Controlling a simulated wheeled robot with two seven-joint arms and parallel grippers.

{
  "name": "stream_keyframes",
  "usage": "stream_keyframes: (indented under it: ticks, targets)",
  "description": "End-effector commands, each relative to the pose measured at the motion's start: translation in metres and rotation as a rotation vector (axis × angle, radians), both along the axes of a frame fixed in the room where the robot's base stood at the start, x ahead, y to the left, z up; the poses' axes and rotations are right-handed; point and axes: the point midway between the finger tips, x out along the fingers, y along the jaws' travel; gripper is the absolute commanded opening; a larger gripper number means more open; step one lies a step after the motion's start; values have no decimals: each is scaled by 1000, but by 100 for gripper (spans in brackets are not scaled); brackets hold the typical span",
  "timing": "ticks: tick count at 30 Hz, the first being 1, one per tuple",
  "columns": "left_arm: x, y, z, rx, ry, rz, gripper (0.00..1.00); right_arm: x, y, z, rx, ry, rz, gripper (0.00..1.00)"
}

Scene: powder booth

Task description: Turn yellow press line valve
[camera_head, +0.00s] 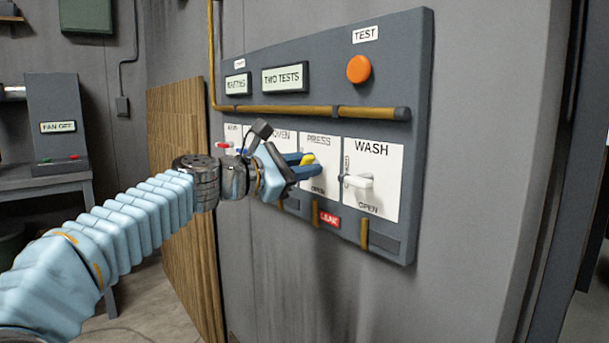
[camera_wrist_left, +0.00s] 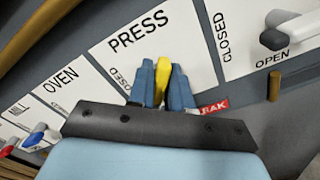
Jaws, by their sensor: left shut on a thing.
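The yellow press line valve (camera_head: 308,159) sits on the white PRESS plate (camera_head: 322,188) of the wall panel. It also shows in the left wrist view (camera_wrist_left: 164,84), between the two blue fingers. My left gripper (camera_head: 312,165) is shut on the yellow valve handle, with one finger on each side. In the left wrist view the left gripper (camera_wrist_left: 163,88) covers the lower part of the PRESS plate, so the valve's base is hidden. My right gripper is in neither view.
The white WASH valve (camera_head: 357,181) is to the right of the PRESS plate, and a red-handled valve (camera_head: 223,145) is at the far left. A brown pipe (camera_head: 300,111) runs above the plates. A red leak tag (camera_head: 330,219) hangs below. An orange TEST button (camera_head: 359,69) is at upper right.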

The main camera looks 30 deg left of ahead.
Motion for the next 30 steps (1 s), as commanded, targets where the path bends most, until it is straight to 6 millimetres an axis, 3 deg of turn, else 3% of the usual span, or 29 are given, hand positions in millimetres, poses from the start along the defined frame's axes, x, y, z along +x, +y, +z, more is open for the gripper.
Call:
stream_keyframes:
  ticks: [18,30]
  targets:
    - [0,-2,-6,531,-220,-3,0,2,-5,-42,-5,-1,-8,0]
    - [-1,-2,-6,769,-318,-1,0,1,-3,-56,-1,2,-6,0]
